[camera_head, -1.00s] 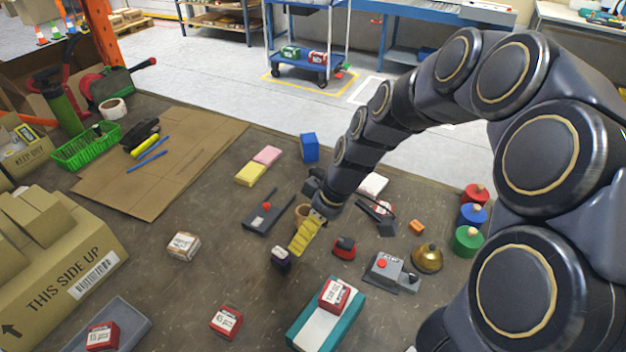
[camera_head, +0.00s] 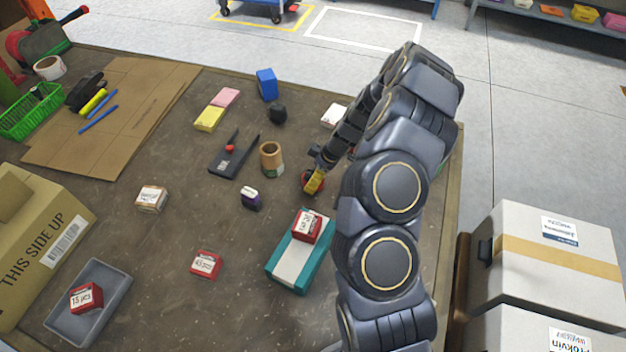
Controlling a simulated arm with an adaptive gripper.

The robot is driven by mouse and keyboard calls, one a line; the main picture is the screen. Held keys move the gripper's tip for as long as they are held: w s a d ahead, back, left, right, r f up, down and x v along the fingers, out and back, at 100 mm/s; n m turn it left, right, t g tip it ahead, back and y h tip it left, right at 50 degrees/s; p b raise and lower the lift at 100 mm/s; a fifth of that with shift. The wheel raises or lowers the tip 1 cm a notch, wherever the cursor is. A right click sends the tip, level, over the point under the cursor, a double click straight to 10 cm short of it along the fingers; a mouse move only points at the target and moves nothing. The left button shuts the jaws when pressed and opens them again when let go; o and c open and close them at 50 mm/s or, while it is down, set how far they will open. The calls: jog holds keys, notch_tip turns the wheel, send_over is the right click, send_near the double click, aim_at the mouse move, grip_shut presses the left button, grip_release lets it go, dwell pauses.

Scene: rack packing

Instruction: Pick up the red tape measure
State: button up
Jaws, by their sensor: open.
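The red tape measure (camera_head: 306,177) lies on the brown table, left of my arm, and is partly covered by my gripper. My gripper (camera_head: 314,184) has yellow fingers that point down at the tape measure. The fingers are open and overlap it in this view. I cannot tell whether they touch it or are still above it.
A brown cup-like roll (camera_head: 271,158) and a dark purple-topped item (camera_head: 251,197) stand to the left. A red box (camera_head: 306,226) sits on a teal-and-white box (camera_head: 285,266) in front. A grey tray (camera_head: 118,293) is at the front left.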

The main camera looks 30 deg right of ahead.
jog(key=shift+x, duration=1.4)
jog(key=shift+c, duration=0.4)
grip_shut()
jog(key=shift+r, duration=0.15)
